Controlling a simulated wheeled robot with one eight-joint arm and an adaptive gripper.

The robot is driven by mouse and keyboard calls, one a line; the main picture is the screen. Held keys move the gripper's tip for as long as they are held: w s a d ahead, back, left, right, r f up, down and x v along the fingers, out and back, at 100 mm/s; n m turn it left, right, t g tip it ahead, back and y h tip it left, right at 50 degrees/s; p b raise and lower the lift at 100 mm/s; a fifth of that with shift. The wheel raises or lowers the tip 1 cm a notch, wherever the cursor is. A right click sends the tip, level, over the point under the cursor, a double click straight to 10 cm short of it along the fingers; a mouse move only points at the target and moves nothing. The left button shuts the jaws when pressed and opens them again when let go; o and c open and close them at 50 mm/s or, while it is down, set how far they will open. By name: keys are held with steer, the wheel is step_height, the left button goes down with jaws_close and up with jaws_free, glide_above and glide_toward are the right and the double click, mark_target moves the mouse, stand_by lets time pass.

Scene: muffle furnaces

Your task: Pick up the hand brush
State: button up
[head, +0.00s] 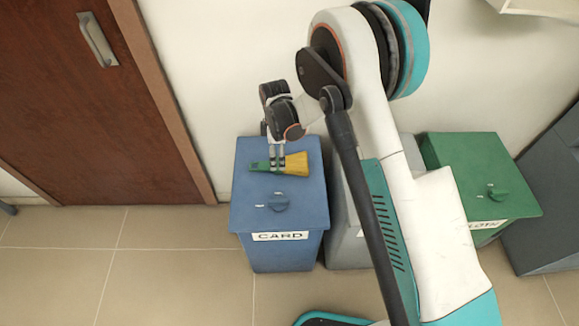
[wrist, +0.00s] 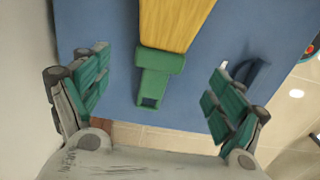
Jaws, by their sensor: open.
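The hand brush (head: 296,164) has a green handle and yellow bristles. It lies on the lid of the blue bin (head: 248,218) labelled CARD. In the wrist view the brush (wrist: 163,62) runs up from its green handle, which has a hole at its end. My gripper (head: 277,160) is over the lid at the brush in the head view. In the wrist view my gripper (wrist: 160,92) is open, with one finger on each side of the handle and a gap on both sides. Neither finger touches the brush there.
The blue lid has a raised handle (head: 278,201) in front of the brush. A grey bin, partly hidden by my arm, and a green bin (head: 478,180) stand to the right. A brown door (head: 80,100) is at the left, with a white wall behind.

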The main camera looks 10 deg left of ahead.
mark_target(278, 165)
steer(key=shift+d+f+b, duration=0.15)
steer(key=shift+f+b, duration=0.5)
steer(key=shift+f, duration=0.9)
steer(key=shift+d+f+b, duration=0.15)
steer(key=shift+f+b, duration=0.45)
steer(key=shift+f, duration=0.9)
steer(key=shift+r, duration=0.1)
steer(key=c, duration=1.2)
